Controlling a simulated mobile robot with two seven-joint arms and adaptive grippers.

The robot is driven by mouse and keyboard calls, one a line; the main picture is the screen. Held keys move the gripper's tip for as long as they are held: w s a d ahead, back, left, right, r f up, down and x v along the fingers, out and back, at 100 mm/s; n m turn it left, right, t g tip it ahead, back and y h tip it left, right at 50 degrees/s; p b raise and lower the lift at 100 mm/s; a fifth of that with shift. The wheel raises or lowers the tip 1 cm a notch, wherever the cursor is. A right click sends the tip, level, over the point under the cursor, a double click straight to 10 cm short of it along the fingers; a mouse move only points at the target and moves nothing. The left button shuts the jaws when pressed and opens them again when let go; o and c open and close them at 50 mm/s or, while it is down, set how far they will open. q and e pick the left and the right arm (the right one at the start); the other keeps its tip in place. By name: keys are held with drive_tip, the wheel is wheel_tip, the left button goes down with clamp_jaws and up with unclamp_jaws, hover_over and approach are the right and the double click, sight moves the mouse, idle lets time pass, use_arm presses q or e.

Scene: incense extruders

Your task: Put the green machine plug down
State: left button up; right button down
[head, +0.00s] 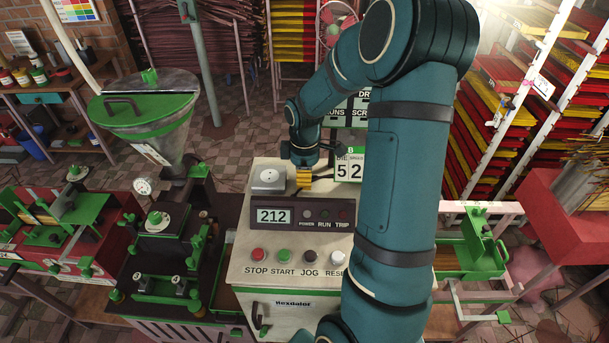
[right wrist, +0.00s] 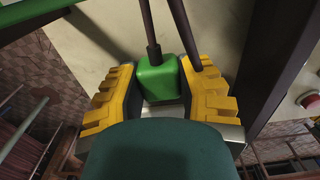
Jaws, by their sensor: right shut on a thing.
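The green machine plug (right wrist: 158,78) is a small bright green block with a dark cable running up from it in the right wrist view. My right gripper (right wrist: 160,92) has its yellow fingers on either side of the plug and is shut on it. In the head view the right gripper (head: 304,178) is low over the back of the cream machine's top (head: 240,190), just right of a round metal knob on a plate (head: 268,180). The plug is hard to make out there. Whether it touches the surface I cannot tell. My left gripper is not in view.
A control panel reading 212 (head: 274,216) lies in front of the gripper. A number sign (head: 349,166) stands close to its right. A metal hopper (head: 150,110) rises at the left. My right arm covers the machine's right side.

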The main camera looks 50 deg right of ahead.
drive_tip(key=shift+r, duration=0.1)
drive_tip(key=shift+f+b, duration=0.45)
drive_tip(key=shift+f, duration=0.15)
drive_tip(key=c, duration=0.7)
unclamp_jaws()
drive_tip(key=shift+r, duration=0.2)
wheel_tip(320, 180, up, 13)
drive_tip(key=shift+f+p, duration=0.1)
drive_tip(key=shift+p, duration=0.55)
